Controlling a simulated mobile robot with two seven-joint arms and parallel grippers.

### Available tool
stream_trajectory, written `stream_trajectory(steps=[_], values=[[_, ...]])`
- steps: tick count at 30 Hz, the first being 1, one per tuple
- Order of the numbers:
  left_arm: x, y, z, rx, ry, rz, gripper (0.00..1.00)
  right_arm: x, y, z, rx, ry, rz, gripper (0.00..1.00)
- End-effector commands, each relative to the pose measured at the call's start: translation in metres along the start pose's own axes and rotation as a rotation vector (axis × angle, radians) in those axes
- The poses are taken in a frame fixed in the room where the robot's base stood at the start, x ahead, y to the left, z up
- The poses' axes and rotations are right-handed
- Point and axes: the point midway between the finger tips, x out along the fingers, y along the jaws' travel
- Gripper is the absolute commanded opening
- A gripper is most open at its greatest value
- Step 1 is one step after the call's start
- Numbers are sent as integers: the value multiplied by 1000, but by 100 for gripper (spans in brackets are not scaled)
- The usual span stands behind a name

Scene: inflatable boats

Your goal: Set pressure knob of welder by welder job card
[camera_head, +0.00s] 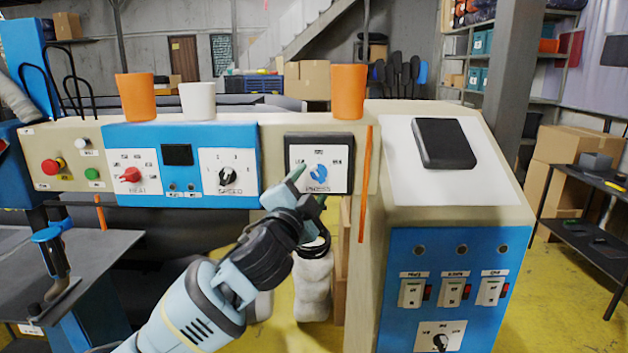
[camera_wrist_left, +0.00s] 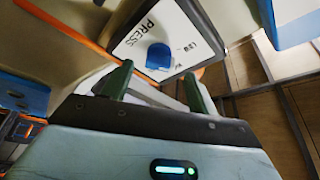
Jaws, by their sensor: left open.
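The blue pressure knob (camera_head: 318,178) sits on a white plate marked PRESS (camera_head: 334,158) in a dark frame on the welder's beige front. In the left wrist view the knob (camera_wrist_left: 158,57) shows beyond the fingertips, on its white plate with PRESS and what looks like LOW lettering. My left gripper (camera_head: 310,186) is just in front of the plate, its green fingers open, and it covers the lower part of the knob's surroundings. In the left wrist view the fingers (camera_wrist_left: 157,80) are apart with nothing between them; the knob appears clear of them. I cannot make out a job card.
Left of it, a blue panel holds a red HEAT knob (camera_head: 131,174) and a black SPEED knob (camera_head: 227,176). Orange cups (camera_head: 348,92) and a white cup (camera_head: 198,101) stand on top. A dark slab (camera_head: 443,143) lies on the sloped cabinet top at right.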

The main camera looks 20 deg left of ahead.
Motion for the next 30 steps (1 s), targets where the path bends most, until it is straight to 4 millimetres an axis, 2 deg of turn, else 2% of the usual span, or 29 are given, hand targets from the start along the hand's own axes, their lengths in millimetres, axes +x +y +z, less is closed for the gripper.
stream_trajectory(steps=[3, 9, 20, 30], values=[[15, -1, 0, 0, -1, -1, 59, 0, 0, -2, -1, 4, 1, 36], [29, -1, 0, 0, 0, -1, 59, 0, 1, -4, -1, 8, 1, 36], [33, 0, 0, 0, 0, 0, 59, 0, 1, -4, -2, 8, 1, 36], [32, 0, 0, 0, 0, 0, 16, 0, 1, -3, -3, 7, 1, 36]])
